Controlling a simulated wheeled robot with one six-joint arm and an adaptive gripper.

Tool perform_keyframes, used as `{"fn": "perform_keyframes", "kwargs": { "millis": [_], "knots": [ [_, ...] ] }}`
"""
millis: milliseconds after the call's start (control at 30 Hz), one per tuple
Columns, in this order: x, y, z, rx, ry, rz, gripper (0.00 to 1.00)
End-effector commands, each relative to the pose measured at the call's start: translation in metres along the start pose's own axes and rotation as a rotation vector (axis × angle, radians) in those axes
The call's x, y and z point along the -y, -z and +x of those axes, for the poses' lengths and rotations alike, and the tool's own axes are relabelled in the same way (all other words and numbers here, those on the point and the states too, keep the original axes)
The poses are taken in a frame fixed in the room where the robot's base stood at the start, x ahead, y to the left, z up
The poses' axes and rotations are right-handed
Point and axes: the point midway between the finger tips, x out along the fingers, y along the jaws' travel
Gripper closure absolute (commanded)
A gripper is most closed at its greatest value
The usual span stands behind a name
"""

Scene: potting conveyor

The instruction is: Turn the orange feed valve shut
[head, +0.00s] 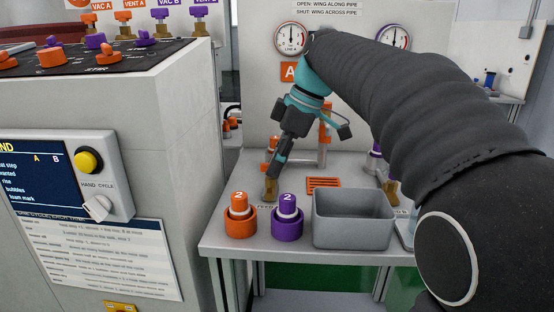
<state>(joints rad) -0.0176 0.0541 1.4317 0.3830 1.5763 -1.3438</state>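A brass valve body (269,190) stands on the grey bench, near a label that seems to read "FEED". My gripper (272,175) points down and to the left, its tip right over this valve. The gripper covers the valve's top, so I cannot see a wing, its colour or its angle there. I cannot tell whether the fingers touch it or how far apart they are. A second brass valve (391,190) stands to the right, partly behind my arm. A wall sign (327,8) reads open with wing along pipe, shut with wing across pipe.
Orange pipework (325,125) rises behind my gripper. A console with a yellow button (88,160) stands at left. Two gauges hang behind.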

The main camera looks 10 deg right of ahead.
Motion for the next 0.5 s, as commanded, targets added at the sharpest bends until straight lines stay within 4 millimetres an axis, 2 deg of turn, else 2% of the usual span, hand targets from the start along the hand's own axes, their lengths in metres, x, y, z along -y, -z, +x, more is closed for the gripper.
{"fn": "perform_keyframes", "kwargs": {
  "millis": [333,500],
  "knots": [
    [-0.001,0.000,-0.002,-0.001,-0.005,0.001,0.64],
    [-0.002,0.000,-0.014,-0.002,-0.008,0.001,0.64]
  ]
}}
